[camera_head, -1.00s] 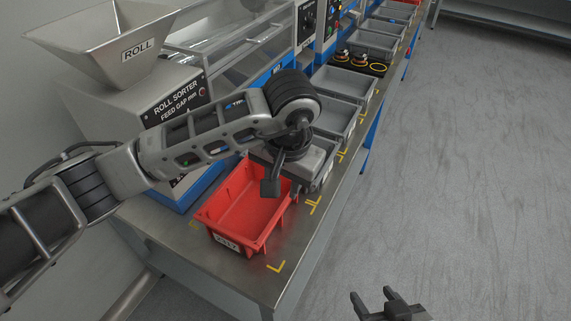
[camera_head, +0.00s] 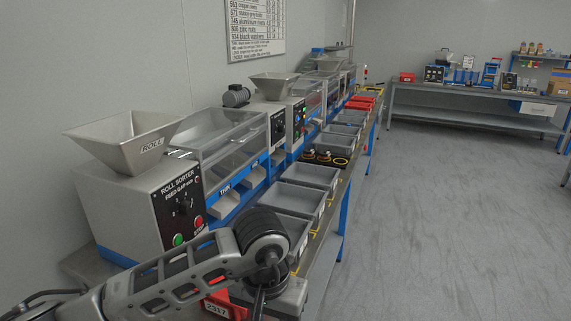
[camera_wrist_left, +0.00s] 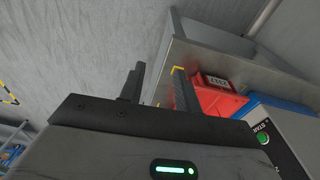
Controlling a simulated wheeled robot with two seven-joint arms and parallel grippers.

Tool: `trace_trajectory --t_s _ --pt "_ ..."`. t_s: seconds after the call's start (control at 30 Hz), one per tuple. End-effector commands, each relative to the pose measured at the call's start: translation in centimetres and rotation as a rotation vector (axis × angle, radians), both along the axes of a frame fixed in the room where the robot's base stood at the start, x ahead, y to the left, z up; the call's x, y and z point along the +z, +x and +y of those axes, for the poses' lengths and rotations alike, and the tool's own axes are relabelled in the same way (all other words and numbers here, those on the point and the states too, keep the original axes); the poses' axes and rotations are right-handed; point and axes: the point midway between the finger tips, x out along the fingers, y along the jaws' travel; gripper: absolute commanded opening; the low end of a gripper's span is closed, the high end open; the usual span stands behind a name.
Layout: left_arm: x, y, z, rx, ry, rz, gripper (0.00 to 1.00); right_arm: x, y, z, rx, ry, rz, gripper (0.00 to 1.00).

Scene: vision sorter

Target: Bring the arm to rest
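My left arm (camera_head: 180,275) comes in from the lower left in the head view, bent at a dark round joint over the near end of the sorter bench. Its gripper is largely cut off by the bottom edge there. In the left wrist view the left gripper (camera_wrist_left: 158,68) has its two dark fingers apart with nothing between them. A red bin (camera_wrist_left: 222,103) with a number label lies beyond the right finger, with a gap I cannot judge. In the head view only a strip of the red bin (camera_head: 219,308) shows beside the arm. My right gripper is out of view.
The roll sorter (camera_head: 150,215) with its hopper (camera_head: 125,138) stands close to the left arm. Grey bins (camera_head: 303,176) line the bench front. Open grey floor (camera_head: 435,210) lies to the right, with another bench (camera_head: 470,100) at the back.

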Motion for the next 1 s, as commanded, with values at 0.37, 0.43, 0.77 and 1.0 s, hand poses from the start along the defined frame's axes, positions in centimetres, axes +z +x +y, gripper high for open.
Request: trace_trajectory --t_s 0.37,0.43,0.77,1.0 --pt "-0.7 -7.8 -8.3 0.291 -0.494 0.42 0.33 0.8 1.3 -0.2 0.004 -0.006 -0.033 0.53" --pt "0.4 -9.8 -10.4 0.409 -0.626 0.584 0.33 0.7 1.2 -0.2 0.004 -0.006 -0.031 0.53" --pt "11.3 -6.7 -9.3 1.546 -1.107 2.368 0.33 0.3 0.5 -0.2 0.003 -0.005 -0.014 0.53" --pt "0.2 -2.0 3.6 -0.77 0.21 -1.676 0.33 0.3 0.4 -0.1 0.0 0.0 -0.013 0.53"
